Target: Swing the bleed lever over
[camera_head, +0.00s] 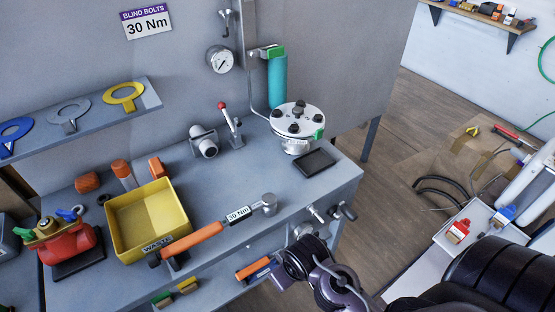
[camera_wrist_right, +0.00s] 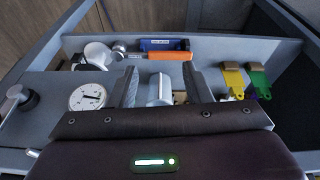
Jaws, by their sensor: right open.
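A small lever (camera_head: 231,119) with a red tip stands up on a fitting at the back of the bench, and no label on it can be read. In the right wrist view my right gripper (camera_wrist_right: 160,86) is open. A silver cylindrical part (camera_wrist_right: 160,90) shows between its fingers; I cannot tell whether they touch it. In the head view my right arm is at the bench's front edge, well in front of the red-tipped lever, and its fingertips are hidden. My left gripper is out of view.
The bench (camera_head: 205,178) carries a yellow waste bin (camera_head: 153,222), an orange-handled torque wrench (camera_head: 195,243) and a flanged valve (camera_head: 298,120). A dial gauge (camera_wrist_right: 88,97) is left of my right fingers in the wrist view. Yellow (camera_wrist_right: 233,80) and green (camera_wrist_right: 259,80) tools hang right of them.

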